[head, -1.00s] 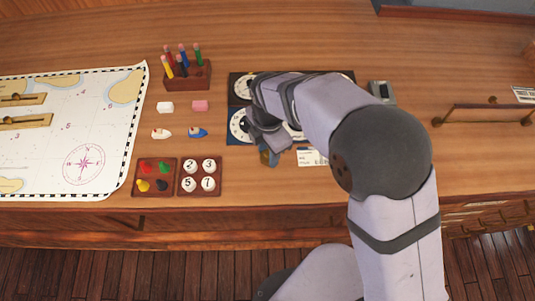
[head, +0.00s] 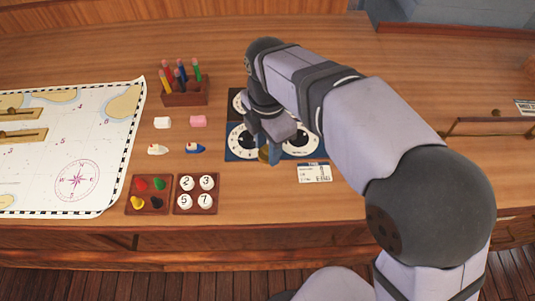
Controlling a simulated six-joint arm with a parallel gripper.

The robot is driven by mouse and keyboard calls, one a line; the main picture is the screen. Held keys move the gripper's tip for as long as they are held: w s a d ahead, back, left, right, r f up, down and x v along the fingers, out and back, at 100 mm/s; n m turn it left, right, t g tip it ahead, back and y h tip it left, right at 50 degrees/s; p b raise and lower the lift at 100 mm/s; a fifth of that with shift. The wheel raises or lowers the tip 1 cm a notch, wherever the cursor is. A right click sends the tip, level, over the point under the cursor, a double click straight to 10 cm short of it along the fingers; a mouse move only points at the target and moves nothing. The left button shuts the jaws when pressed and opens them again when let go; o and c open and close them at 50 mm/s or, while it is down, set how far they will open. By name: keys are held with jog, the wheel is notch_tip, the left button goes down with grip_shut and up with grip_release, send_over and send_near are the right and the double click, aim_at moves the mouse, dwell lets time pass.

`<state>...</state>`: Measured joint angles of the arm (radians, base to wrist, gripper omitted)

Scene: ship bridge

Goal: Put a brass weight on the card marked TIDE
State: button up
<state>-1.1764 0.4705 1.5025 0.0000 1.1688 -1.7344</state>
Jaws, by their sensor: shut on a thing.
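My gripper (head: 264,141) points down over the front edge of the dark blue dial board. It is shut on a small brass weight (head: 268,154), which shows below the fingers; whether it touches the board I cannot tell. A white card with a blue top strip (head: 314,173) lies on the desk, just in front of the board and to the right of the weight. Its print is too small to read, so I cannot tell whether it is the one marked TIDE. My arm hides part of the board and the desk behind it.
The dial board (head: 233,154) has white dials. To its left are a pen rack (head: 186,98), small erasers, two toy boats, a tray of coloured pieces (head: 148,194) and a tray of numbered knobs (head: 196,194). A chart (head: 70,140) covers the far left.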

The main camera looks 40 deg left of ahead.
jog(key=shift+w+r, duration=0.2)
jog(key=shift+r, duration=0.15)
jog(key=w+d+r+m+p, duration=0.1)
jog(key=w+d+r+p, duration=0.1)
jog(key=w+p, duration=0.2)
jog(key=n+p, duration=0.1)
jog(key=p, duration=0.1)
send_over(307, 172)
notch_tip(307, 172, down, 5)
jog(key=shift+f, duration=0.1)
jog(key=shift+f, duration=0.1)
jog(key=shift+f+b, duration=2.55)
jog(key=shift+f, duration=0.45)
jog(key=shift+f, duration=0.4)
